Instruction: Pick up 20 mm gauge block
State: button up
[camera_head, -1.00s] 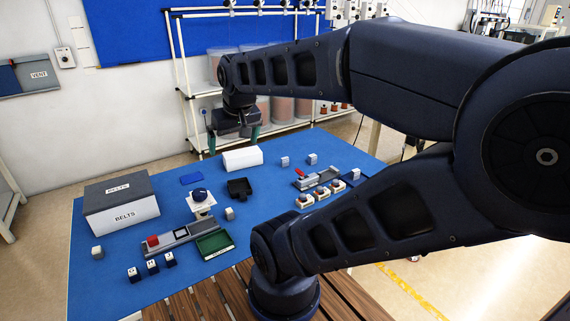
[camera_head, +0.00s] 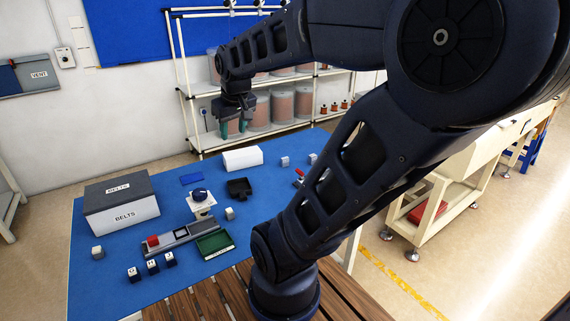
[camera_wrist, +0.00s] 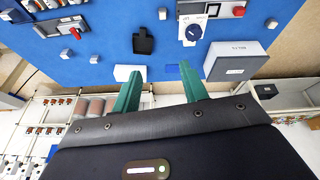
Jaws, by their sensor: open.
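Several small grey cubes stand on the blue table; I cannot read any size on them, so I cannot tell which is the 20 mm gauge block. One cube (camera_head: 97,252) is at the front left, one (camera_head: 229,213) near the middle, and two (camera_head: 284,161) (camera_head: 312,158) at the back right. Cubes also show in the wrist view (camera_wrist: 162,14) (camera_wrist: 94,58). My gripper (camera_head: 232,132) is open and empty, with green fingers, raised beyond the table's back edge. In the wrist view my gripper (camera_wrist: 161,70) has nothing between its fingertips.
A BELTS box (camera_head: 122,207) stands at left, a white block (camera_head: 242,158) at the back edge. A black tray (camera_head: 239,188), blue knob (camera_head: 199,194), green tray (camera_head: 214,245) and dark labelled blocks (camera_head: 152,266) lie around the middle. My arm hides the right side.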

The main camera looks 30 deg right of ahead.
jog(key=w+d+f+n+g, duration=0.15)
jog(key=w+d+n, duration=0.4)
jog(key=w, duration=0.75)
jog(key=n+g+h, duration=0.3)
jog(key=n+h, duration=0.1)
jog(key=n, duration=0.6)
send_over(284, 158)
jog(key=a, duration=0.4)
notch_tip(284, 158, down, 30)
jog(key=x, duration=0.5)
jog(key=shift+w+d+f, duration=0.25)
jog(key=shift+w+d, duration=0.1)
jog(key=shift+d, duration=0.15)
jog(key=shift+s+x, duration=0.2)
jog(key=shift+x, duration=2.5)
grip_shut()
